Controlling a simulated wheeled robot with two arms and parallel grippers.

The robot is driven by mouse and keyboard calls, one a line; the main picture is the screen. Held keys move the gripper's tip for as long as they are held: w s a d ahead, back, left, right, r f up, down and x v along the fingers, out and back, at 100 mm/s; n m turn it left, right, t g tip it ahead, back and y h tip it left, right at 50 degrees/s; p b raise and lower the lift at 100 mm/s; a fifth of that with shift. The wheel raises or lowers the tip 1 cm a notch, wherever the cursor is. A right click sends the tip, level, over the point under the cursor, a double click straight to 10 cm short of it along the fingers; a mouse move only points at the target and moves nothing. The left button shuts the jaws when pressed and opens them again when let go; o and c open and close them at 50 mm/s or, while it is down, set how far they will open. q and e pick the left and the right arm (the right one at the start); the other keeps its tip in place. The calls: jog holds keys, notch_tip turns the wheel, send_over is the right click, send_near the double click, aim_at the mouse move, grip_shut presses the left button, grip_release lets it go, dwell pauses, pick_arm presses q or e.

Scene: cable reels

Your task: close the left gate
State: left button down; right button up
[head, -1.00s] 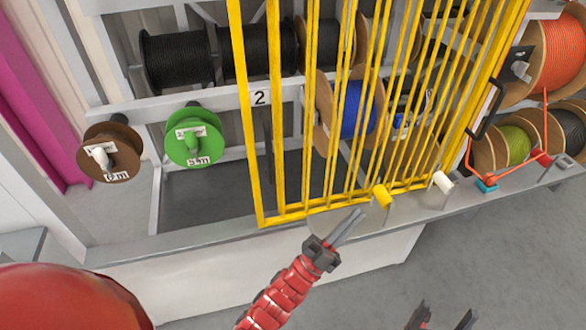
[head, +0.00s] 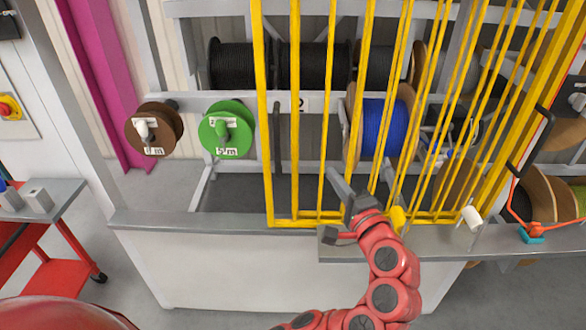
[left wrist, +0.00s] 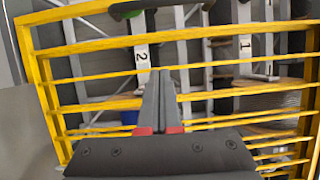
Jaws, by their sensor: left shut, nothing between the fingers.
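A yellow barred gate (head: 295,130) stands in front of the middle and right of the reel rack in the head view. Its left upright is just right of the green reel, whose side of the rack is uncovered. More yellow bars crowd together at the right, so I cannot tell where one gate ends and another begins. My left gripper (head: 335,180) is shut and empty, in front of the gate's lower bars. In the left wrist view the shut fingers (left wrist: 158,76) point at the yellow bars (left wrist: 40,85); contact is unclear. My right gripper is out of view.
A brown reel (head: 153,128) and a green reel (head: 228,128) hang at the left of the rack. A black handle (head: 521,142) is at the right. A grey ledge (head: 170,222) runs below. A red cart (head: 50,258) stands at the far left.

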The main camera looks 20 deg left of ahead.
aim_at(290, 158)
pick_arm(q)
jog(key=shift+n+g+y, duration=0.3)
jog(key=shift+n+g, duration=0.2)
jog(key=w+a+p, duration=0.1)
jog(key=a, duration=0.2)
jog(key=w+a+p, duration=0.1)
jog(key=a, duration=0.3)
jog(key=w+a+p, duration=0.1)
jog(key=a, duration=0.3)
jog(key=shift+w+a+p, duration=0.2)
jog(key=shift+w+p, duration=0.05)
jog(key=shift+p, duration=0.15)
jog(key=shift+a, duration=0.15)
